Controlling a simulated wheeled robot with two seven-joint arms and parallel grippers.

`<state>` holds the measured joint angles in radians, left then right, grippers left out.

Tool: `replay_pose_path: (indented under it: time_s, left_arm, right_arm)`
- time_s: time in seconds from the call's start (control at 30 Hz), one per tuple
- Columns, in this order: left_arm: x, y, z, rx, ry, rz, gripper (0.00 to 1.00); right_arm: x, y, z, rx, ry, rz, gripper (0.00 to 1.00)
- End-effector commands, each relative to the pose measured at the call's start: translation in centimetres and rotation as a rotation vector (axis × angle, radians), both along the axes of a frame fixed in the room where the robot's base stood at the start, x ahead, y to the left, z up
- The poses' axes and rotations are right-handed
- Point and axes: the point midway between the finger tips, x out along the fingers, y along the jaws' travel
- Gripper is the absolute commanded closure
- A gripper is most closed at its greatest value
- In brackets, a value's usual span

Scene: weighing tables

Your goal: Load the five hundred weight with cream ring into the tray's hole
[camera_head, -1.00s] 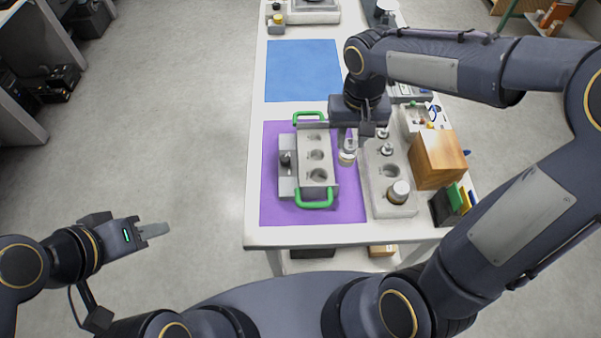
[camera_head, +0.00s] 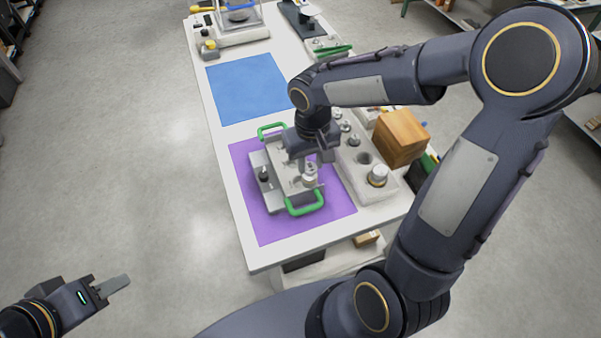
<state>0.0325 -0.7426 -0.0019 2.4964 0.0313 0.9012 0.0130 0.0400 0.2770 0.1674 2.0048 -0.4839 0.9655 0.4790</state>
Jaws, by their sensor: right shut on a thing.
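The metal tray (camera_head: 280,172) with two green handles lies on the purple mat (camera_head: 330,217). My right gripper (camera_head: 309,163) is shut on a small metal weight with a cream ring (camera_head: 310,181), held upright over the tray's near part. The gripper and weight hide most of the tray's holes. I cannot tell whether the weight's base is above a hole or partly inside it. The number on the weight is too small to read. My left gripper (camera_head: 115,286) is away from the table over the floor at lower left; its finger gap does not show clearly.
A wooden block (camera_head: 401,137) stands right of the rack. The blue mat (camera_head: 248,87) behind is clear.

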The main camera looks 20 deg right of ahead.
Motion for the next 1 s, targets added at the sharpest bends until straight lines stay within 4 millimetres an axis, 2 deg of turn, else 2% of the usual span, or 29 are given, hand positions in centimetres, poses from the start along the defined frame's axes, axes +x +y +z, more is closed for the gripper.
replay_pose_path:
  time_s: [0.03, 0.1, 0.23, 0.47, 0.7, 1.0]
  left_arm:
    - [0.0, 0.0, -1.4, 0.0, 0.0, 0.0, 0.64]
    - [0.0, 0.0, -2.1, 0.0, 0.0, 0.0, 0.64]
    - [0.0, 0.0, -2.8, 0.0, 0.0, 0.0, 0.64]
    - [0.0, 0.0, -3.3, 0.0, 0.0, 0.0, 0.64]
    - [0.0, 0.0, -5.9, 0.0, 0.0, 0.0, 0.64]
    - [0.0, 0.0, -5.7, 0.0, 0.0, 0.0, 0.64]
  right_arm:
    - [0.8, 0.1, -1.8, 0.0, 0.003, 0.0, 1.0]
    - [1.8, 0.1, -2.9, 0.0, 0.002, 0.001, 1.0]
    - [3.1, 0.2, -4.3, 0.0, 0.001, 0.001, 1.0]
    - [4.1, 0.2, -5.2, 0.0, 0.0, 0.001, 1.0]
    - [4.6, 0.3, -8.7, 0.0, 0.0, 0.001, 1.0]
    - [4.6, 0.3, -8.7, 0.0, -0.001, 0.0, 1.0]
